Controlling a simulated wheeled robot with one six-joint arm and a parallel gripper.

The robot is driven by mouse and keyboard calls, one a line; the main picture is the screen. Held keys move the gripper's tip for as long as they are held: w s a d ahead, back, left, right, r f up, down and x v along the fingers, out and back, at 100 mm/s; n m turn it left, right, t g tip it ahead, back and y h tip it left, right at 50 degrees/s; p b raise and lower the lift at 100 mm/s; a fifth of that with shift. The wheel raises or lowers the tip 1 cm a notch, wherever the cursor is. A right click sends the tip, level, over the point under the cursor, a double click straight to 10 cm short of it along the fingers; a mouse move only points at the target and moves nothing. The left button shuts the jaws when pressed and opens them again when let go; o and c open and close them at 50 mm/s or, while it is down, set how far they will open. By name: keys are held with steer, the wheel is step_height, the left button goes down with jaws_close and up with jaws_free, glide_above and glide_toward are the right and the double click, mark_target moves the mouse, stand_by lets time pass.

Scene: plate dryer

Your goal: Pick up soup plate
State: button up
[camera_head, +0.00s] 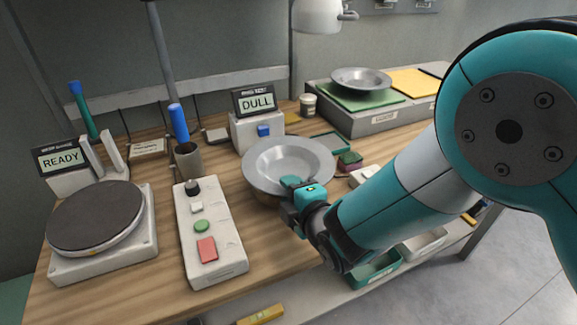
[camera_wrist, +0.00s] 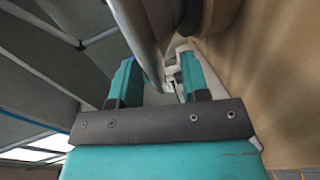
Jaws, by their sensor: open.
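A grey, deep soup plate (camera_head: 268,160) with a wide rim sits level on a brown, mostly hidden support near the middle of the bench. My gripper (camera_head: 291,186) is at the plate's near rim, with one teal finger showing above the rim. In the wrist view my gripper (camera_wrist: 160,76) is open, and the grey plate edge (camera_wrist: 137,30) runs into the gap between the two teal fingers. I cannot tell whether either finger touches the plate. A second, similar grey plate (camera_head: 361,77) lies on a green mat at the back right.
A white panel (camera_head: 217,248) with green and red buttons stands left of the plate. Behind it is a box reading DULL (camera_head: 256,103). A round dark hotplate (camera_head: 95,218) is at far left, a brush cup (camera_head: 188,160) beside it. A small green-red block (camera_head: 350,160) lies close right.

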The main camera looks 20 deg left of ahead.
jaws_close()
steer(key=shift+r, duration=0.1)
steer(key=shift+r, duration=0.1)
